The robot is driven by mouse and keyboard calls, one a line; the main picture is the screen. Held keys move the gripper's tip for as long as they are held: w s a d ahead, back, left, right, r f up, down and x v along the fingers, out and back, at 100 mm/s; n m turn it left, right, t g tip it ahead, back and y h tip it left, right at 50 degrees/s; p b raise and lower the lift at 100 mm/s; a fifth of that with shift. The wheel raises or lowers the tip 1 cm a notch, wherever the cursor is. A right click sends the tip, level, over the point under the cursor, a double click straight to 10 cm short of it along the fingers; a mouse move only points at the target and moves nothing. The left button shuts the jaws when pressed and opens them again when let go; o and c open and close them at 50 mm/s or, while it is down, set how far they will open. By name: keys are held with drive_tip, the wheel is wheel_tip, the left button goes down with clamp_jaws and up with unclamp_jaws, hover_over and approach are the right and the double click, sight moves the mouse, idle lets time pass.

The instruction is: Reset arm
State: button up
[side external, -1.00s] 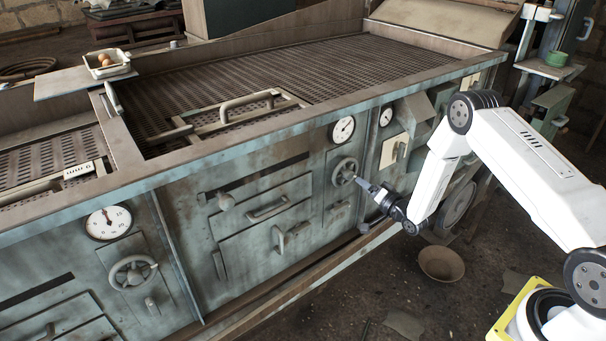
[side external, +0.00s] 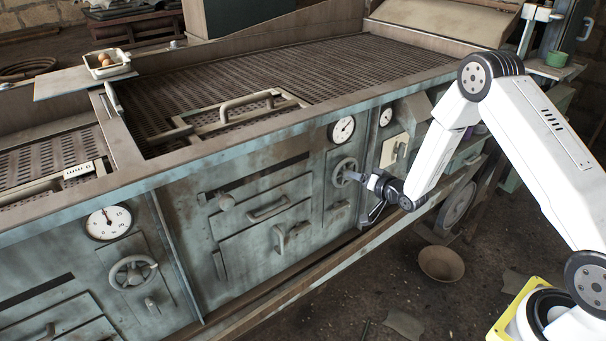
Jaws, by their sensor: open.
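My gripper (side external: 357,199) is open and empty in front of the panel of a worn green-grey machine (side external: 185,215). Its upper finger points left and overlaps the right edge of a small grey handwheel (side external: 341,172) in this view. I cannot tell whether it touches the wheel. The lower finger hangs down and left, below the wheel. My white arm bends high at the right.
Dial gauges (side external: 343,130) and pull handles (side external: 268,210) stick out from the panel. A wooden ledge (side external: 310,270) runs along its foot. A brown bowl (side external: 441,264) sits on the floor. Open floor lies front and right.

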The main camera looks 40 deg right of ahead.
drive_tip(key=s+a+r+n+g, duration=0.2)
drive_tip(key=s+a+r+g, duration=0.1)
drive_tip(key=s, duration=0.5)
drive_tip(key=s+a+r+n+g, duration=0.3)
drive_tip(key=s+a+r+g, duration=0.1)
drive_tip(key=s, duration=0.5)
drive_tip(key=s+a+r+n+g, duration=0.3)
drive_tip(key=s+a+g, duration=0.2)
drive_tip(key=s, duration=0.3)
drive_tip(key=shift+s+r, duration=0.25)
drive_tip(key=shift+s, duration=0.05)
drive_tip(key=shift+o, duration=0.3)
drive_tip(key=shift+w, duration=0.1)
